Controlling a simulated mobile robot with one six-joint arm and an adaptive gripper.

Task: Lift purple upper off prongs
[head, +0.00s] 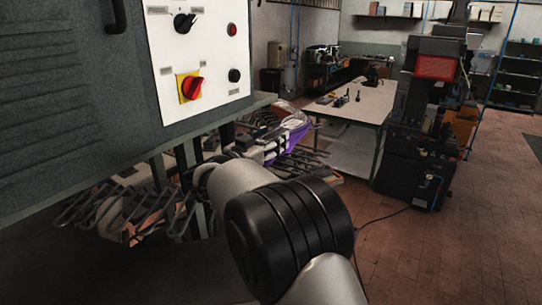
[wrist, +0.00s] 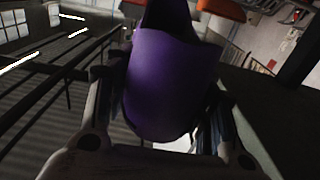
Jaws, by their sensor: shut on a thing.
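The purple upper (wrist: 165,80) fills the middle of the wrist view, its rounded end toward me and a dark opening at the top. My gripper (wrist: 160,108) has one finger on each side of it and is shut on it. In the head view the purple upper (head: 287,143) shows as a purple patch beyond my arm, partly covered by grey parts. Metal prongs (head: 302,164) stick out close to it. I cannot tell whether the upper still touches the prongs.
A grey machine cabinet with a white control panel (head: 205,45) stands close on the left. More prongs (head: 95,208) hang below it, with orange-brown pieces among them. A workbench (head: 362,102) and a dark press (head: 420,130) stand behind. The brick floor at right is open.

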